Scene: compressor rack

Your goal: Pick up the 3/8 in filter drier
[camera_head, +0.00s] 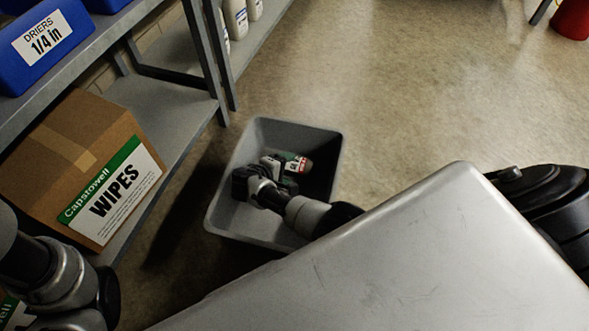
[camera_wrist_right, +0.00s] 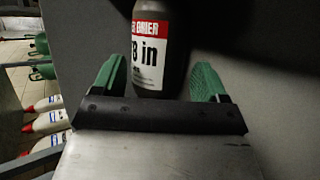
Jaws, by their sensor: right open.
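The 3/8 in filter drier (camera_head: 304,165) is in the grey bin on the floor. It also shows in the right wrist view (camera_wrist_right: 150,48) as a dark cylinder with a red and white label, partly cut off, reading "DRIER" and "/8 in". My right gripper (camera_head: 284,170) reaches down into the bin at the drier. In the right wrist view its green fingers (camera_wrist_right: 159,70) are open, one on each side of the drier, with a gap visible at the right finger. My left arm shows at the lower left of the head view, but its gripper is not visible.
The grey bin (camera_head: 226,202) has raised walls around my right gripper. A shelf rack on the left holds a blue "Driers 1/4 in" bin (camera_head: 75,35) and a cardboard wipes box (camera_head: 45,165). White bottles (camera_head: 236,18) stand behind. Floor right of the bin is clear.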

